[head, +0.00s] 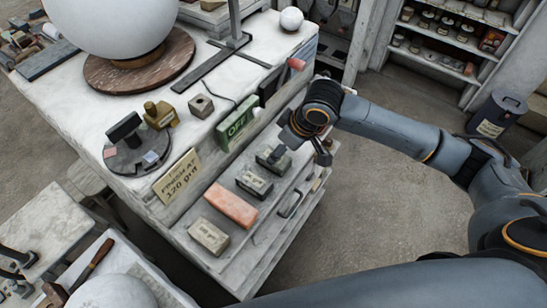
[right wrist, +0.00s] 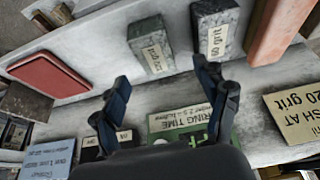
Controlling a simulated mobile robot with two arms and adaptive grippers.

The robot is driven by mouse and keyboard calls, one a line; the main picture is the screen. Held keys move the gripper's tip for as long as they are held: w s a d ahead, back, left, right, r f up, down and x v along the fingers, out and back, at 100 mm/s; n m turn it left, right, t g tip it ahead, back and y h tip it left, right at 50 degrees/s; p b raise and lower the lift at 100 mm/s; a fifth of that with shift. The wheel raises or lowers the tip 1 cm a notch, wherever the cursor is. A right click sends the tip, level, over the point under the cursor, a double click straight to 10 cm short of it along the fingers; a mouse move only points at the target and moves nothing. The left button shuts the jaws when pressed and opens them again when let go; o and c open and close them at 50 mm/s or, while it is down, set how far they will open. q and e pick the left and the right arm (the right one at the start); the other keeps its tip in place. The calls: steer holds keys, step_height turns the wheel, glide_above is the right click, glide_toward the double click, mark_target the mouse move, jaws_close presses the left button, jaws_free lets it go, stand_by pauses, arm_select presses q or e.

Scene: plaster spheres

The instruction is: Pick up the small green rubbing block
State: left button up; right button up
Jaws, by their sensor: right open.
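The small green rubbing block (head: 272,161) lies on the shelf along the bench front, at the right end of a row of blocks. In the right wrist view the dark green, labelled block (right wrist: 153,46) lies ahead of the fingertips, roughly between their lines. My right gripper (head: 303,150) is over the shelf beside the block; one finger overlaps the block in the head view. In the right wrist view its fingers (right wrist: 160,76) are apart with nothing between them. Whether a finger touches the block is unclear.
A dark grey block (right wrist: 212,30) labelled 60 grit is beside the green one, then an orange block (head: 230,206) and a pale block (head: 208,237). A red flat case (right wrist: 48,75) lies on the other side.

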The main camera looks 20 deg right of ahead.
steer(key=shift+x, duration=0.9)
steer(key=shift+w+f+p, duration=0.2)
steer(key=shift+f+p, duration=0.25)
steer(key=shift+f, duration=0.1)
steer(key=x, duration=0.1)
steer(key=p+x, duration=0.1)
steer(key=x, duration=0.1)
steer(key=shift+w+d+f, duration=0.1)
steer(key=shift+w+f, duration=0.1)
steer(key=shift+f, duration=0.15)
steer(key=shift+w+f, duration=0.1)
steer(key=shift+f, duration=0.25)
steer(key=shift+c, duration=0.4)
steer(key=shift+r, duration=0.1)
jaws_close()
